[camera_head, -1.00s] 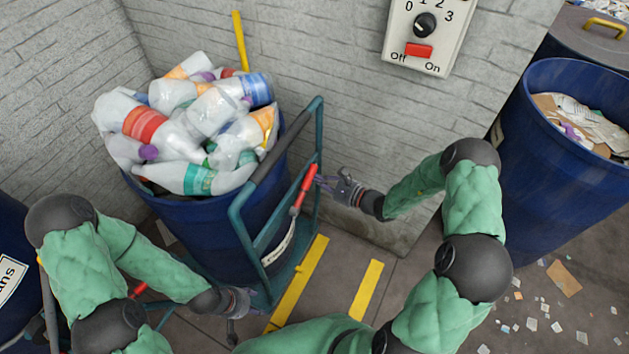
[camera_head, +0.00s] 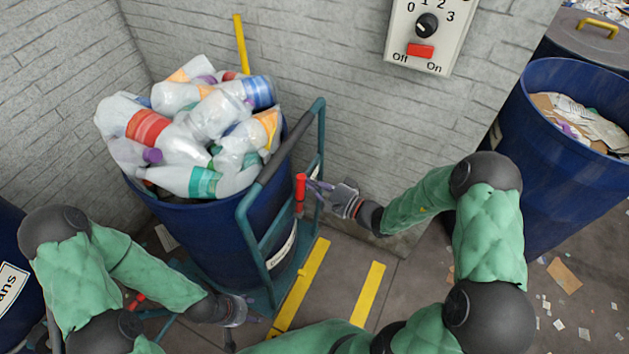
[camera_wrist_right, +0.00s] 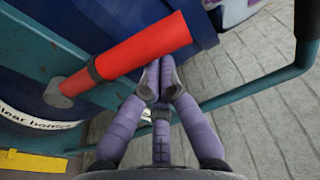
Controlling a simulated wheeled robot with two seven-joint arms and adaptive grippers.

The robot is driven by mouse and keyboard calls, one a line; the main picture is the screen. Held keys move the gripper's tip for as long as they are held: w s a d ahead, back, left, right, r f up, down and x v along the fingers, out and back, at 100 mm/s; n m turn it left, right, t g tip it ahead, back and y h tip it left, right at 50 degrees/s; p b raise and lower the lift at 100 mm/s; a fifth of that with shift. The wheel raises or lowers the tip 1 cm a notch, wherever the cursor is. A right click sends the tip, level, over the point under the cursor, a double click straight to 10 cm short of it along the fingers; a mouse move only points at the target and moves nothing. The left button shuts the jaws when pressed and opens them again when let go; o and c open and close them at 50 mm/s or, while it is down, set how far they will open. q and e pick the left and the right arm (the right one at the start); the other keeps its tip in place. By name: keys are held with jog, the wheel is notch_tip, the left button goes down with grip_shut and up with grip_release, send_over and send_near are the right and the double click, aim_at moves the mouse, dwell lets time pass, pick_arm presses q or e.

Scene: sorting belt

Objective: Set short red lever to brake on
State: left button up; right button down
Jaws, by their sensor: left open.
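The short red lever (camera_head: 300,188) is on the teal frame of the cart (camera_head: 245,225) that holds the blue barrel of bottles. It stands nearly upright in the head view. In the right wrist view the lever (camera_wrist_right: 140,50) runs from its grey pivot at left up to the right. My right gripper (camera_head: 318,188) is to the right of the lever. Its purple fingers (camera_wrist_right: 160,82) are closed together with the tips against or very close to the lever's lower side, not around it; contact is hard to tell. My left gripper (camera_head: 245,318) is open, low by the cart's base.
The blue barrel (camera_head: 205,245) is heaped with plastic bottles. Another red lever (camera_head: 136,301) shows at lower left, partly behind my left arm. A control box (camera_head: 428,38) is on the brick wall. A blue barrel of paper (camera_head: 535,150) stands at right. Yellow floor stripes (camera_head: 367,293) lie below.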

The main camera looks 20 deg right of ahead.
jog(key=shift+n, duration=0.6)
jog(key=shift+s+a+r, duration=0.25)
jog(key=shift+s+a, duration=0.5)
jog(key=shift+s+a+r, duration=0.2)
jog(key=shift+s+a, duration=0.5)
jog(key=shift+a, duration=0.1)
pick_arm(q)
jog(key=shift+w+a+r+p, duration=0.2)
jog(key=shift+a+r+p, duration=0.1)
jog(key=shift+r+p, duration=0.2)
jog(key=shift+w+a+r+p, duration=0.15)
jog(key=shift+a+r+p, duration=0.1)
jog(key=shift+r+p, duration=0.2)
pick_arm(e)
send_near(303, 193)
jog(key=shift+w+d+r, duration=0.95)
jog(key=shift+w+r, duration=0.05)
jog(key=shift+r, duration=0.1)
